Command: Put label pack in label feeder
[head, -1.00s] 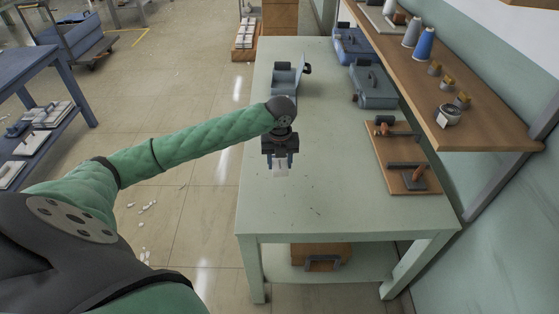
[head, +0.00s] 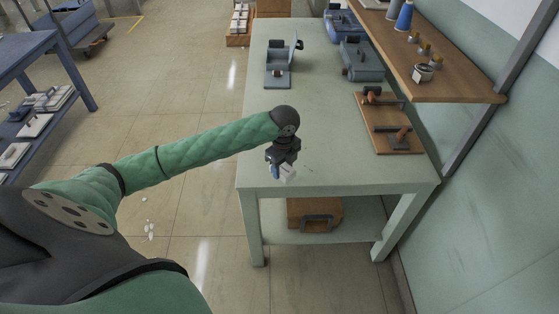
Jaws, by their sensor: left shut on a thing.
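My left gripper (head: 281,173) is over the near part of the pale green table (head: 330,177). It is shut on a small white pack (head: 289,174), seen at its fingertips; this looks like the label pack. The gripper hides part of the pack. A blue-grey device with an upright arm and a flat front plate (head: 277,79) stands at the table's far left, beyond the gripper and apart from it. It may be the label feeder. My right gripper does not show.
A blue-grey case (head: 361,61) and a wooden board with clamps (head: 391,126) stand along the table's right side. A wooden shelf (head: 456,84) with spools overhangs that side. The table's middle is clear. A wooden box (head: 314,215) sits on the lower shelf.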

